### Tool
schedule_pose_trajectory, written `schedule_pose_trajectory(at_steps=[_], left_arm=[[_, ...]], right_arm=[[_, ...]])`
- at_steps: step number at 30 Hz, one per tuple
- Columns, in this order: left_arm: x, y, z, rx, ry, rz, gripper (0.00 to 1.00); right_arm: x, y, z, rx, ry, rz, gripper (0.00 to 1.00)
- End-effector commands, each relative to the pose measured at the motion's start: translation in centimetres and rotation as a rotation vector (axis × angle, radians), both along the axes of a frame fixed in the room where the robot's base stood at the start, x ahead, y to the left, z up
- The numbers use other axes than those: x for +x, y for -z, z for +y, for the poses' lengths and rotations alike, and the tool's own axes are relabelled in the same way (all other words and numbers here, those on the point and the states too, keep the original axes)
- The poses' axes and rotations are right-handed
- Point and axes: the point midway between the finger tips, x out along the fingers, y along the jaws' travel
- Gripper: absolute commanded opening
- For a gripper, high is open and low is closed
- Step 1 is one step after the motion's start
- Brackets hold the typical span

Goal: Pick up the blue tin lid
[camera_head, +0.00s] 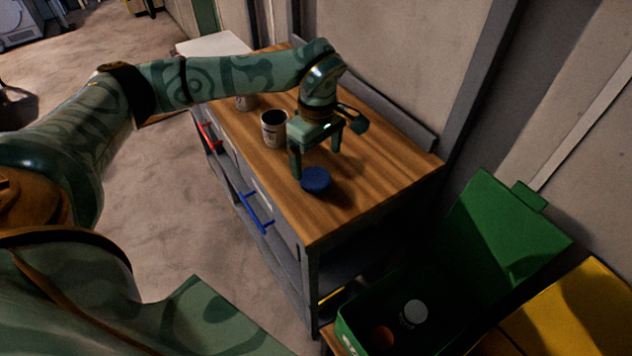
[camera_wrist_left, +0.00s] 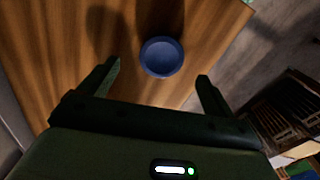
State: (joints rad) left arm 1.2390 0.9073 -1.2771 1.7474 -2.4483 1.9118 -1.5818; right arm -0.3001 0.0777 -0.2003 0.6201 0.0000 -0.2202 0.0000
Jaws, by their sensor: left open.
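The blue tin lid (camera_head: 315,180) lies flat on the wooden worktop, toward its near right end. It also shows in the left wrist view (camera_wrist_left: 161,57), round with a raised rim, just beyond the gap between the fingertips. My left gripper (camera_head: 315,162) hangs above the worktop beside the lid, with one finger close to the lid's left edge in the head view. In the wrist view my left gripper (camera_wrist_left: 157,72) is wide open with nothing between its fingers. My right gripper is not in view.
The wall borders the far side. An open green bin (camera_head: 345,325) with items inside and a yellow lid (camera_head: 575,320) stand at lower right.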

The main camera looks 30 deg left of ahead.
Motion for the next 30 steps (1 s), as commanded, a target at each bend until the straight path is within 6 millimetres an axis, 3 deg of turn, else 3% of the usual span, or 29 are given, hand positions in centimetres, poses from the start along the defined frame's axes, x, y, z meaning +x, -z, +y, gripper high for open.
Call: schedule_pose_trajectory(at_steps=[5, 12, 21, 26, 30], left_arm=[[-0.1, 1.6, 0.0, -0.003, -0.001, 0.003, 0.90], [-0.4, 5.4, 0.0, -0.001, -0.001, 0.003, 0.90], [-0.4, 5.7, 0.1, -0.002, -0.001, -0.001, 0.90], [-0.4, 5.7, 0.1, -0.002, -0.001, -0.001, 0.45], [-0.4, 5.7, 0.1, -0.002, -0.001, -0.001, 0.42]], right_arm=[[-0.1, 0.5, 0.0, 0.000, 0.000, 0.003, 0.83], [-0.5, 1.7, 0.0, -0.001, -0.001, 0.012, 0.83], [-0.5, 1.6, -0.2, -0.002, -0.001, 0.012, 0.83], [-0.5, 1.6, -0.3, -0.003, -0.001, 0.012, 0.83], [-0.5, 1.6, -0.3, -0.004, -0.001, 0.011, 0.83]])
